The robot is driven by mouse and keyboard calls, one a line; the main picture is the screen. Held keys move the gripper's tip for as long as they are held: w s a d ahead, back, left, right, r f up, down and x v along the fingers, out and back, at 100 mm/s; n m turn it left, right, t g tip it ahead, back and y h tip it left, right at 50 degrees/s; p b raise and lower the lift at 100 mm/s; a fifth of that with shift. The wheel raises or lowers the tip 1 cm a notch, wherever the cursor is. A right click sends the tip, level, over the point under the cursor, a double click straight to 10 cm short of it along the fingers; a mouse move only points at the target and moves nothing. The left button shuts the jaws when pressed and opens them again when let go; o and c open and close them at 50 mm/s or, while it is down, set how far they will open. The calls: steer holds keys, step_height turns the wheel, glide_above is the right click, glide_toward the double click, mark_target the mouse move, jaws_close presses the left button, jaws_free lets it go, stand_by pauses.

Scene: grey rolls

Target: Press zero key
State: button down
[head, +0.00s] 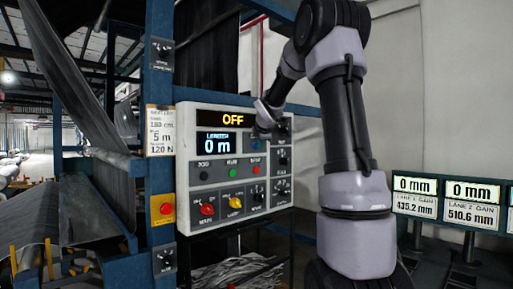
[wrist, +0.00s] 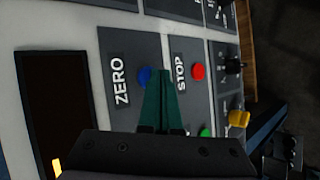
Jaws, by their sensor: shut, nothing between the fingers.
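The zero key is a round blue button (wrist: 146,76) beside a ZERO label (wrist: 120,81) in the wrist view. My gripper (wrist: 162,73) shows there as two green fingers shut together with nothing between them. The fingertips lie just right of the blue button in the picture and overlap its edge, toward the STOP label. I cannot tell whether they touch the panel. In the head view my gripper (head: 260,126) is in front of the panel's upper right part, right of the "0 m" display (head: 216,144).
The control panel (head: 184,123) shows OFF on its upper display (head: 233,120). A red STOP button (wrist: 198,72) is close to the zero key. A green button (head: 232,173), red knob (head: 207,209) and yellow knob (head: 235,202) are lower. Dark rotary knobs line the panel's right side.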

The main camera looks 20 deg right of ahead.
steer(key=shift+s+d, duration=0.15)
steer(key=shift+s, duration=0.3)
steer(key=shift+s, duration=0.1)
steer(key=shift+s+d, duration=0.3)
steer(key=shift+s, duration=0.45)
steer(key=shift+s+d, duration=0.25)
steer(key=shift+s, duration=0.5)
steer(key=shift+s+d, duration=0.3)
steer(key=shift+s, duration=0.45)
steer(key=s+a+f+m+g+y, duration=0.1)
steer(key=s+a+f+m, duration=0.1)
steer(key=s+a+m, duration=0.4)
steer(key=s+a+f+m+g+y, duration=0.1)
steer(key=s+a+m, duration=0.5)
steer(key=s, duration=1.1)
steer(key=s+a+f+m+g+y, duration=0.2)
steer(key=s+a+f+m, duration=0.2)
steer(key=s, duration=0.7)
steer(key=a+m, duration=0.2)
steer(key=m, duration=0.2)
steer(key=shift+s+m+y, duration=0.25)
steer(key=shift+m+y, duration=0.05)
steer(key=shift+y, duration=0.1)
steer(key=shift+f, duration=0.1)
